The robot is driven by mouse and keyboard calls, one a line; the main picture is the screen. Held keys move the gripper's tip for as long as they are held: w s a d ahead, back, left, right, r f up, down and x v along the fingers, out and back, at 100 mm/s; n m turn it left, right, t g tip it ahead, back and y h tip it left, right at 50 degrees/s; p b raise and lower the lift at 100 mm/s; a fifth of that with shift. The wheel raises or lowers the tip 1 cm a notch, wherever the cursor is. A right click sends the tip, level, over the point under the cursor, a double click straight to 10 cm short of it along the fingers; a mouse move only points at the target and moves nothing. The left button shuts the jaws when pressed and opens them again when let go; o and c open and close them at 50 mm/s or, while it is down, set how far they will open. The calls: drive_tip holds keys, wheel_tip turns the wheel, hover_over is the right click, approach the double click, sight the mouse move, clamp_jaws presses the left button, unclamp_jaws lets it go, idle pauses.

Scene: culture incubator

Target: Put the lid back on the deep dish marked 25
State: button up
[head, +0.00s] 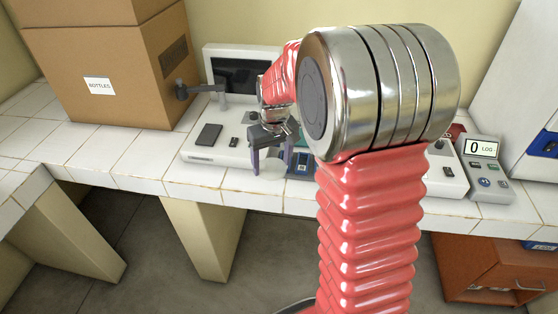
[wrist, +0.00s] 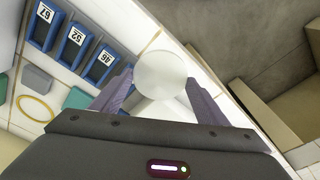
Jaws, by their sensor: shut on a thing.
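My gripper (head: 271,168) hangs over the front part of the white tiled bench, beside a row of blue holders. In the wrist view its two grey-purple fingers are shut on a pale round lid (wrist: 161,74), seen as a plain whitish disc between them. A second whitish shape shows just below the disc; I cannot tell what it is. No dish marked 25 can be made out in either view. My red arm hides part of the bench in the head view.
Blue holders marked 67 (wrist: 42,22), 52 (wrist: 73,45) and 46 (wrist: 103,63) stand left of the lid. A yellow ring (wrist: 35,108) lies nearby. A cardboard box (head: 110,65) and a scale (head: 485,165) flank the area. The bench edge is close.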

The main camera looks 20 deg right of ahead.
drive_tip(key=shift+s+a, duration=0.3)
drive_tip(key=shift+a, duration=0.1)
drive_tip(key=shift+a+f, duration=0.1)
drive_tip(key=shift+a, duration=0.3)
drive_tip(key=shift+w+a+f, duration=0.15)
drive_tip(key=shift+w+a, duration=0.1)
drive_tip(key=a, duration=0.2)
drive_tip(key=w+a+f, duration=0.1)
drive_tip(key=a, duration=0.2)
drive_tip(key=w+a+f, duration=0.1)
drive_tip(key=a, duration=0.2)
drive_tip(key=shift+w+a+f, duration=0.1)
drive_tip(key=shift+a, duration=0.05)
